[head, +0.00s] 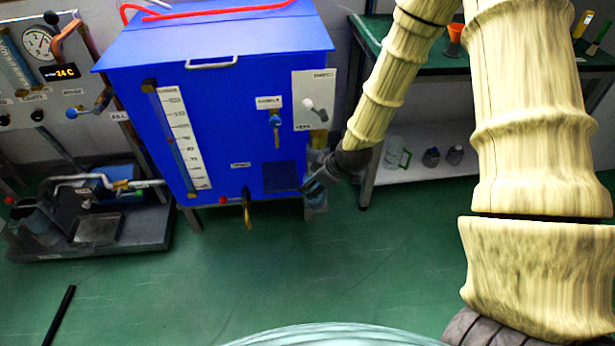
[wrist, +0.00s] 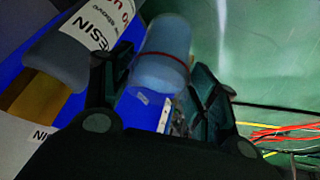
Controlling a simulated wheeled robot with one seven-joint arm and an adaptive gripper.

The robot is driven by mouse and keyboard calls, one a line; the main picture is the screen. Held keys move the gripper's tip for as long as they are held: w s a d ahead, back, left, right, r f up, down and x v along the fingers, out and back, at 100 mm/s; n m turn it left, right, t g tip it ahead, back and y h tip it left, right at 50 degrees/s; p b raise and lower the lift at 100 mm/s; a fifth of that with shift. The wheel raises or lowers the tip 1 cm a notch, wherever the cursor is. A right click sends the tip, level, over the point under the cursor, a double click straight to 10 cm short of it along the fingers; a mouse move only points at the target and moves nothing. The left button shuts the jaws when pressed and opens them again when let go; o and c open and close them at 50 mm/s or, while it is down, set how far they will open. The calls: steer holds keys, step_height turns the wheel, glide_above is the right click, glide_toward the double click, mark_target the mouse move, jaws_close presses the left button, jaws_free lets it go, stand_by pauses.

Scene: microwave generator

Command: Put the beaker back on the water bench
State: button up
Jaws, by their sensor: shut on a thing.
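My gripper (head: 314,186) is low at the right side of the blue cabinet, with its fingers pointing down and left. In the wrist view, a translucent blue-grey beaker (wrist: 162,58) with a thin red band sits between the two fingers, and my gripper is shut on it. In the head view the beaker (head: 317,204) is small and partly hidden by the fingers. It appears clear of the floor. A low dark bench (head: 140,235) with a blue pump and pipes stands at the left. I cannot tell for certain that it is the water bench.
The blue cabinet (head: 215,110) has taps and a scale on its front. A cylinder labelled RESIN (wrist: 98,25) is close left of my gripper. A green-topped table (head: 440,62) at the right has a clear jug (head: 396,153) on its lower shelf. The green floor in front is mostly open.

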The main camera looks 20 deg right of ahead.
steer(key=s, duration=0.1)
steer(key=s+d, duration=0.1)
steer(key=shift+s+r+p, duration=0.1)
steer(key=shift+s+p, duration=0.25)
steer(key=shift+p, duration=0.05)
